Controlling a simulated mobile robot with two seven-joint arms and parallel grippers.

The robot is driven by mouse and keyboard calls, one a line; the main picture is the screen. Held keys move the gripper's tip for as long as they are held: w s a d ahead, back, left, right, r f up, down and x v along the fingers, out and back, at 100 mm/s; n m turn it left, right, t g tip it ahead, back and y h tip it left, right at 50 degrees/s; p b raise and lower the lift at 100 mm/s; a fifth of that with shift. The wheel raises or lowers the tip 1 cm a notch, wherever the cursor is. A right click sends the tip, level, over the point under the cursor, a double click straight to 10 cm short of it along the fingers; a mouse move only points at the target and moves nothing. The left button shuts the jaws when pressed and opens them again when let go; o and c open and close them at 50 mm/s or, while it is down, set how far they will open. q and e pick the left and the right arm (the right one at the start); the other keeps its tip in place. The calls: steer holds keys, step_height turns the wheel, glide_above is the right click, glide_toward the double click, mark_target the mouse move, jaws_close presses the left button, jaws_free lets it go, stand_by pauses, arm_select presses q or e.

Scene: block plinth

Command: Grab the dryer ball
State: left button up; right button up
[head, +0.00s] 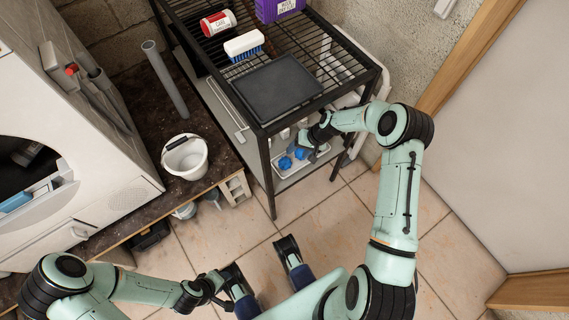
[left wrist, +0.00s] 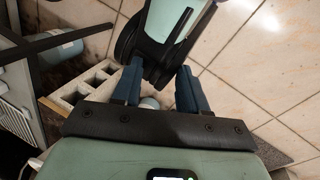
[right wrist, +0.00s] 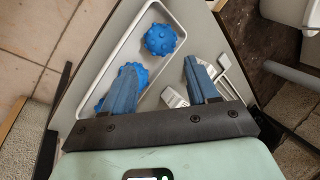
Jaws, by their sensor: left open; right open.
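One ball (right wrist: 160,39) shows whole in the right wrist view, beyond the fingertips. The balls also show small in the head view, one at the left (head: 285,162) and one at the right (head: 300,153). My right gripper (right wrist: 160,78) is open and empty above the tray. My left gripper (left wrist: 158,78) is open and empty, low near my base.
The black wire rack's top (head: 330,65) holds a dark tray (head: 276,88), a brush (head: 244,46), a red-and-white can (head: 218,23) and a purple box (head: 278,8), above my right gripper. A rack leg (head: 268,180) stands close. A white bucket (head: 185,157) is on the dark counter.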

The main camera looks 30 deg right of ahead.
mark_target(288, 160)
steer(key=x, duration=0.3)
steer(key=shift+s+f, duration=0.1)
steer(key=b+x, duration=0.2)
steer(key=x, duration=0.3)
steer(key=shift+a+f, duration=0.15)
arm_select(q)
steer(key=shift+t+y, duration=0.3)
steer(key=shift+t, duration=0.2)
steer(key=w+f, duration=0.1)
steer(key=w+a+f, duration=0.1)
steer(key=w, duration=0.1)
steer(key=shift+a+f, duration=0.2)
steer(key=shift+a, duration=0.1)
arm_select(e)
steer(key=c, duration=0.7)
